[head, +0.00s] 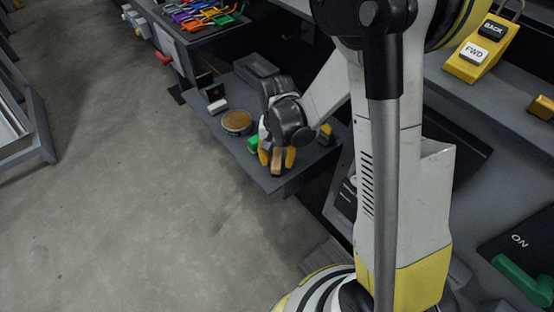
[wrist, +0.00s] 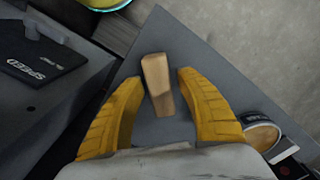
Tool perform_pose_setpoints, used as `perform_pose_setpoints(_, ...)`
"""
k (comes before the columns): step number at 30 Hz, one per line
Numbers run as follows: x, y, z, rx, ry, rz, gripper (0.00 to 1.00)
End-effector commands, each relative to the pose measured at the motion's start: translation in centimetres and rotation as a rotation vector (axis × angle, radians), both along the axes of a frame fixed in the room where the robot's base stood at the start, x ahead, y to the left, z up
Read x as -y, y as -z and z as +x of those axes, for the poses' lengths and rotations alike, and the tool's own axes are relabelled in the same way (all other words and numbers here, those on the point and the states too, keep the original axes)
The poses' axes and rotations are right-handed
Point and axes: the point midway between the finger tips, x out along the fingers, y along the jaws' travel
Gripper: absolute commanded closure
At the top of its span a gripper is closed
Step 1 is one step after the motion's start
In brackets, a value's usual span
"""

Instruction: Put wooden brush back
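The wooden brush (wrist: 157,80) shows in the wrist view as a light brown, tapering block between my fingers. My gripper (wrist: 161,84) has two yellow fingers, one on each side of the brush, with a narrow gap on both sides. It is open around the brush. In the head view my gripper (head: 277,158) is low over the near corner of a grey shelf (head: 215,123), with the brush (head: 276,166) between its fingers. Whether the brush rests on the shelf or stands above it I cannot tell. The bristles cannot be made out.
On the shelf are a round brown-topped tin (head: 237,122), a green block (head: 253,143), a white block (head: 217,106) and a dark box (head: 256,68). A yellow item (head: 325,131) is close right of my gripper. Bare floor (head: 130,190) lies to the left.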

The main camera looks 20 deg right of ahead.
Motion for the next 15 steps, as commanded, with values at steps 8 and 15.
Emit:
perform_pose_setpoints(8,0.0,-0.1,0.0,0.0,0.0,0.0,0.57)
perform_pose_setpoints(15,0.0,-3.2,0.0,0.0,0.0,0.0,0.57)
